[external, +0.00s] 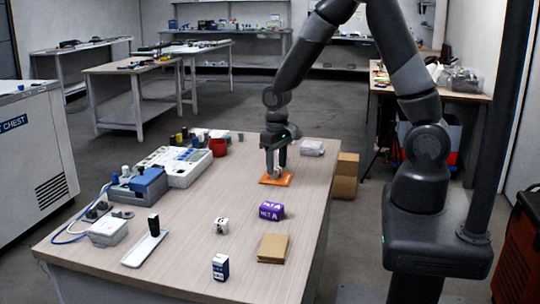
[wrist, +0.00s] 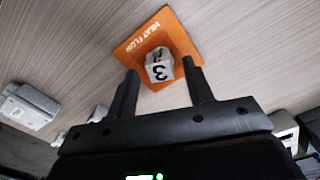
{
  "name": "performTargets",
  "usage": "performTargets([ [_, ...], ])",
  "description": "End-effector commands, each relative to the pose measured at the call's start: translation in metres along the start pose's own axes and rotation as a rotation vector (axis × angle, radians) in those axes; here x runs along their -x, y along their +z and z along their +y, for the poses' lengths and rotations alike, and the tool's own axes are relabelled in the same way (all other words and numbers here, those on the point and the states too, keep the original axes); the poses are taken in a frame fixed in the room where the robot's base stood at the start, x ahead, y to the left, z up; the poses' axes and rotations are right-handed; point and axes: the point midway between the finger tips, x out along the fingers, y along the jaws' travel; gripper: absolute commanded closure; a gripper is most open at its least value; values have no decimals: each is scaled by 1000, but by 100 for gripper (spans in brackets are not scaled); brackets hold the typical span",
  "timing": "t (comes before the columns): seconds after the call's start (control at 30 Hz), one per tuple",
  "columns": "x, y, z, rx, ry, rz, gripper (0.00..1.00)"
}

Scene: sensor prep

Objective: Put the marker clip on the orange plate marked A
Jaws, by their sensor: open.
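An orange plate (external: 288,181) lies flat on the table under my gripper (external: 277,171). In the wrist view the orange plate (wrist: 130,50) reads "HEAT FLOW"; I see no letter A on it. A small white-grey piece marked 3 (wrist: 159,66), perhaps the marker clip, rests on the plate. My gripper (wrist: 160,68) is open, pointing down, with one finger on each side of the piece, and not closed on it. In the external view the fingers partly hide the piece. Whether a finger touches it I cannot tell.
A purple block (external: 270,211), a white cube (external: 221,226), a tan block (external: 272,248) and a small dark-blue and white box (external: 220,267) stand nearer the camera. A red cup (external: 218,147) and white instruments (external: 180,165) are at left. A grey box (external: 312,148) lies behind right.

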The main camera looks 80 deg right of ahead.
Motion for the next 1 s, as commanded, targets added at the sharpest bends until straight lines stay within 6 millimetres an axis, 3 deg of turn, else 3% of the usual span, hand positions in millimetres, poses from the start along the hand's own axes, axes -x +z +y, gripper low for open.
performTargets([
  [0.4,82,0,0,0,-1,4,53],
  [0.67,108,2,-1,3,-2,5,53],
  [0.83,136,17,-6,40,-17,54,53],
  [1.0,177,50,-12,109,-41,140,53],
])
